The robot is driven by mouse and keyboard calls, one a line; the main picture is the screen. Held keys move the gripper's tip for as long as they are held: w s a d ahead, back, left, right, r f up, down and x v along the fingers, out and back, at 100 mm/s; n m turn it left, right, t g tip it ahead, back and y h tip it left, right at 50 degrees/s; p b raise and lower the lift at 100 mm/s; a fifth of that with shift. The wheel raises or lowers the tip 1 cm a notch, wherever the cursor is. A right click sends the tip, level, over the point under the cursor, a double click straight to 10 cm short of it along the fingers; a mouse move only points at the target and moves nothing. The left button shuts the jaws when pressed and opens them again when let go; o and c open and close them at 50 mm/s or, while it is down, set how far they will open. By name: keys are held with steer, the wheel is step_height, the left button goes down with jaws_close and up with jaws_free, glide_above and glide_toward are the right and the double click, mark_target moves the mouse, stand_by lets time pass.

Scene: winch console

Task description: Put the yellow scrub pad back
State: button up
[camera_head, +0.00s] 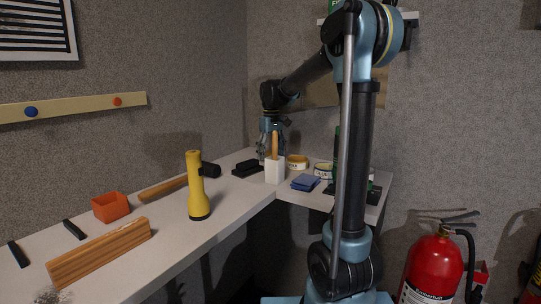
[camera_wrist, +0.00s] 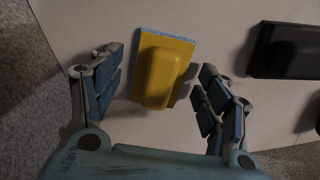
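The yellow scrub pad (camera_wrist: 165,68) lies on the pale worktop in the wrist view, with a raised yellow grip on top and a light blue layer showing along its edges. My gripper (camera_wrist: 158,72) is open, one finger on each side of the pad, with visible gaps between fingers and pad. In the head view my gripper (camera_head: 265,150) points down over the back corner of the worktop, behind a white holder. I cannot make out the pad in the head view.
A black block (camera_wrist: 286,50) lies right of the pad. The white holder (camera_head: 275,172) with a wooden handle stands close to my gripper. A blue cloth (camera_head: 305,182), tape rolls (camera_head: 297,162), a yellow flashlight (camera_head: 197,188) and an orange bin (camera_head: 110,207) also stand on the worktop (camera_head: 225,215).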

step_height(320, 180, up, 12)
stand_by(0.7)
